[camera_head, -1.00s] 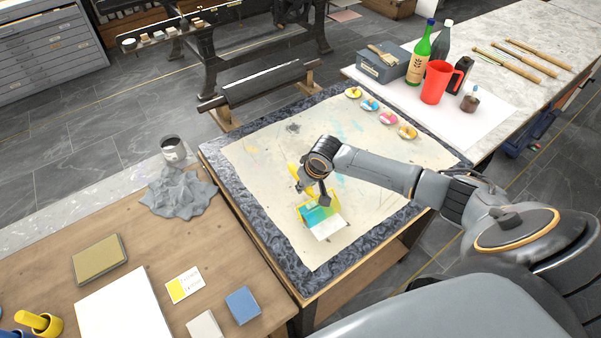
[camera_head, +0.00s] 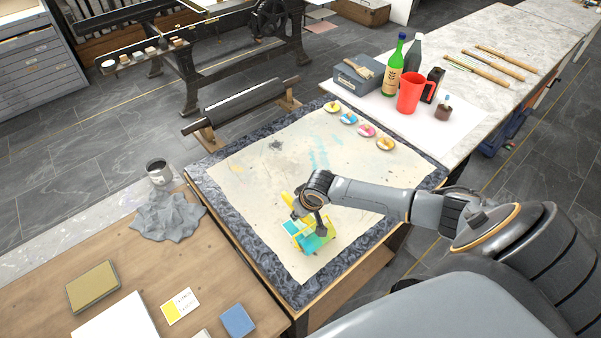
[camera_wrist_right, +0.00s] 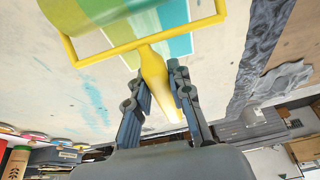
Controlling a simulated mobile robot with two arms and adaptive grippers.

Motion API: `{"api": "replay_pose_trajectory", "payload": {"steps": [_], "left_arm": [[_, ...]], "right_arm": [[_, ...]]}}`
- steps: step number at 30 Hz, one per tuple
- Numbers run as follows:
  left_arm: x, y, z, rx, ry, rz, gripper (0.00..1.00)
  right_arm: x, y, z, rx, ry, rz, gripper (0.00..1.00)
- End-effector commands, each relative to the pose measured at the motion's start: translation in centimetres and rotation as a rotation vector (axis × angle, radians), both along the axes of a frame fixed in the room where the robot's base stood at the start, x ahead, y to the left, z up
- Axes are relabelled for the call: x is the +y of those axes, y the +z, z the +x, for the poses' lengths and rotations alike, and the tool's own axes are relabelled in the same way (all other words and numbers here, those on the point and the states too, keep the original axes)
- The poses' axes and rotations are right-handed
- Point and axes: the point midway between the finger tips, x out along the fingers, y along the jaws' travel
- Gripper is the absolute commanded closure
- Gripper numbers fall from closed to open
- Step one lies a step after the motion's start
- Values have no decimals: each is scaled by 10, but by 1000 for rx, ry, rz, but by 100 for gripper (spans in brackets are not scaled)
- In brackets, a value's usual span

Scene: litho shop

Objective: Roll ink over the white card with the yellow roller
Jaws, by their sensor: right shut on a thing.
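The yellow roller (camera_wrist_right: 152,68) is held by its handle between the fingers of my right gripper (camera_wrist_right: 158,82). In the head view, the right gripper (camera_head: 309,208) is low over the card, with the yellow handle sticking out at its upper left. The card (camera_wrist_right: 178,14) lies flat under the roller and shows teal, green and pale yellow-green bands. The card also shows in the head view (camera_head: 306,241), partly hidden by the gripper and roller. The roller's drum looks coloured in the wrist view; I cannot tell if it touches the card. My left gripper is out of view.
The stained work sheet (camera_head: 255,180) is clear around the card. Several small ink dishes (camera_head: 349,118) sit at its far edge. Beyond stand a red jug (camera_head: 410,93) and a green bottle (camera_head: 393,66). A grey rag (camera_head: 165,215) and a can (camera_head: 158,171) are at the left.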

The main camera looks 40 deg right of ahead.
Motion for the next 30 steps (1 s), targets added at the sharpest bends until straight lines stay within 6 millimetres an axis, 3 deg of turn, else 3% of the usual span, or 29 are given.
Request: {"api": "replay_pose_trajectory", "payload": {"steps": [6,18,23,30], "left_arm": [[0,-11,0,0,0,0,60],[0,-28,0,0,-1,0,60],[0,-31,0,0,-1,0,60],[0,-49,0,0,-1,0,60]], "right_arm": [[1,-2,27,-2,-2,2,100],[2,-2,66,-1,-2,2,100],[2,-1,73,0,-1,1,100],[3,-3,101,-2,-1,1,100]]}}
